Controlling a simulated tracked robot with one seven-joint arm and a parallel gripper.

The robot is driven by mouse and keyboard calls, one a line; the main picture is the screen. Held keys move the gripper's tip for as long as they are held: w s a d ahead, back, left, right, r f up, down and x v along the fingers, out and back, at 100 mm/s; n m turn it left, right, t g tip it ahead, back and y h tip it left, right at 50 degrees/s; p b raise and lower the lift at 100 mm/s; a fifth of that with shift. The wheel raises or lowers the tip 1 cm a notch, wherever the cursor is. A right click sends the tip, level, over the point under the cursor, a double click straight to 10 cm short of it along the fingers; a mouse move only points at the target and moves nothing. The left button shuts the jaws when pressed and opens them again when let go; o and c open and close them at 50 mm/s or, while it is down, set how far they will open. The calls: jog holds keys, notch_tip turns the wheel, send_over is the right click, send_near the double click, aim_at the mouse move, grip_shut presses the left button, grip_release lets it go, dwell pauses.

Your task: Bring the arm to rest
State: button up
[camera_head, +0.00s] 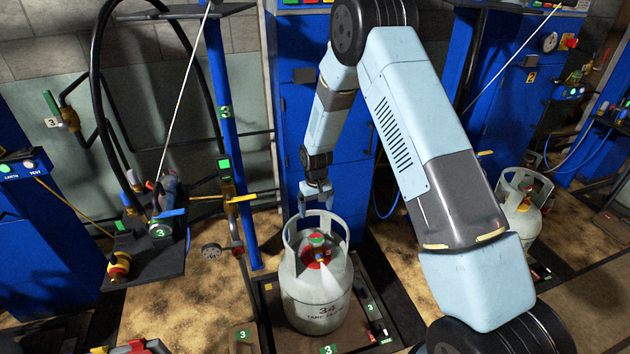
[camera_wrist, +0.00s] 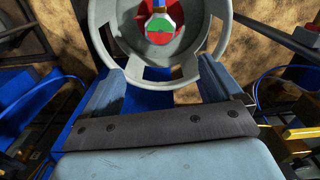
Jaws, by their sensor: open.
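My arm reaches from the lower right over the top of the head view and bends down to my gripper (camera_head: 316,206). The gripper hangs at the back of the collar of a grey gas cylinder (camera_head: 315,300) marked 34. Its jaws are open, with nothing between them that I can make out. In the wrist view my gripper's two fingers (camera_wrist: 160,82) stand apart, with the cylinder's ring collar (camera_wrist: 225,50) just beyond them. A valve with a red and green top (camera_wrist: 160,30) shows inside the collar. Whether the fingers touch the collar, I cannot tell.
The cylinder stands on a dark scale platform (camera_head: 375,345). A blue post (camera_head: 222,130) with a hose and a shelf (camera_head: 150,255) stands to the left. Blue cabinets (camera_head: 300,110) stand behind. Another cylinder (camera_head: 520,215) is at the right, beyond my arm.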

jog(key=s+d+r+m+t, duration=0.1)
jog(key=s+d+r, duration=0.25)
jog(key=r, duration=0.75)
jog(key=s+d+r+t, duration=0.15)
jog(key=d+r, duration=0.35)
jog(key=r, duration=0.6)
jog(key=s+d+r+m, duration=0.1)
jog(key=s+d+r, duration=0.3)
jog(key=r, duration=0.7)
jog(key=s+d+r+m+t, duration=0.1)
jog(key=s+d+r, duration=0.2)
jog(key=s, duration=0.5)
jog(key=s+d+r+t, duration=0.1)
jog(key=s+d+r, duration=0.2)
jog(key=s, duration=0.6)
jog(key=s+d+r+m+t, duration=0.1)
jog(key=s+d+r, duration=0.3)
jog(key=s, duration=0.5)
notch_tip(320, 180, up, 3)
jog(key=shift+s+f+m, duration=0.15)
jog(key=shift+f+m, duration=0.05)
jog(key=shift+m, duration=0.1)
